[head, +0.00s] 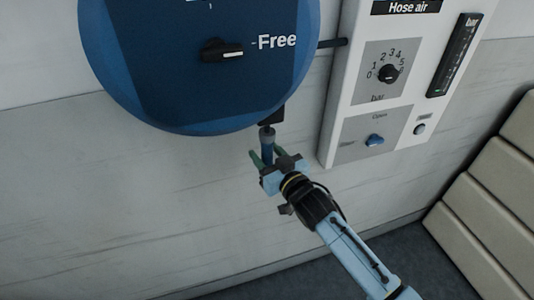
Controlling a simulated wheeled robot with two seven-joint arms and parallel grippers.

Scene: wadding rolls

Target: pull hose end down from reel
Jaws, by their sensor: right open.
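The reel (200,95) is a round blue drum on the wall at the upper middle of the head view. A black lever on it points at the word "Free". The hose end (267,137), a short dark and blue fitting, hangs below the reel's lower right edge. My right gripper (265,158) is open at the hose end, with its green fingers beside the fitting's lower part. The gripper body hides the fitting's lower tip, and I cannot tell whether the fingers touch it. My left gripper is not in view.
A white "Hose air" panel (345,125) with a pressure dial (388,73), a gauge (453,55) and a blue knob (374,140) is right of the reel. The wall below the reel is clear down to the grey floor.

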